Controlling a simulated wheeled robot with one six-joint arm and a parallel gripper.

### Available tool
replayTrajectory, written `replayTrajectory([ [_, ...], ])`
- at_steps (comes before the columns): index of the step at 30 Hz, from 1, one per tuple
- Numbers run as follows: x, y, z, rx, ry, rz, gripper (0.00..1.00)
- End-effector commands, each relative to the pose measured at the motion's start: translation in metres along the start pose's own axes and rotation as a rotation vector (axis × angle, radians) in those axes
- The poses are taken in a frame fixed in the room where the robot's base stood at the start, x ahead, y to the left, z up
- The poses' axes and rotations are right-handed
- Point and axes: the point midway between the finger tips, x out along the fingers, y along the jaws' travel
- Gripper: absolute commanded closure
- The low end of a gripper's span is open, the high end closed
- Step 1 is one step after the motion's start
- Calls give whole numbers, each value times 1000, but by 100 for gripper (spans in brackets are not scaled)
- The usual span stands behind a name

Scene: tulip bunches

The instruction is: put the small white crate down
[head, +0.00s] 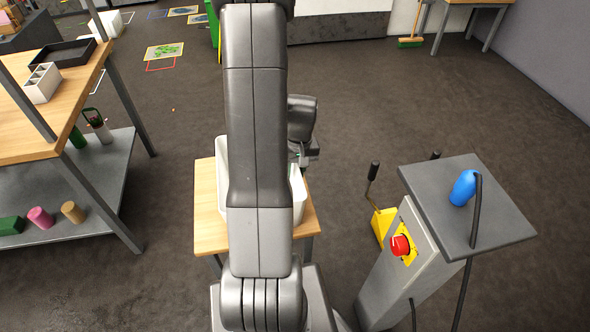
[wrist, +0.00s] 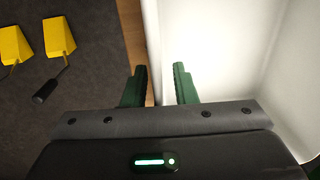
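The small white crate (head: 299,198) stands on a small wooden table (head: 207,205), mostly hidden behind my arm in the head view. In the wrist view its white wall and inside (wrist: 215,45) fill the right side. My gripper (wrist: 160,84) has its two green fingers apart, one on each side of the crate's wall. A thin strip of wood shows between the left finger and the wall, so the fingers look open around it. In the head view my gripper is at the crate's right side, and its fingertips are hard to make out. The crate looks level on the tabletop.
A grey control stand (head: 468,200) with a red button and a blue object is at the right, beside a yellow pedal unit (head: 383,226). A wooden workbench (head: 20,125) with a lower shelf stands at the left. The floor between is clear.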

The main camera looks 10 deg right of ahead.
Motion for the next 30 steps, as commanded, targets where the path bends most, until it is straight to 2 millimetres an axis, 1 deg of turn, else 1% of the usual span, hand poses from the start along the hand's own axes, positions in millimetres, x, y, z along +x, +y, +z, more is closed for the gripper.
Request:
replayTrajectory([
  [5,-25,0,-1,0,5,1,75],
  [12,-77,0,-1,1,6,1,75],
  [15,-95,0,0,0,5,1,75],
  [18,-109,0,-1,0,3,1,75],
  [23,-120,0,0,0,1,0,75],
  [30,-122,0,0,0,0,0,75],
])
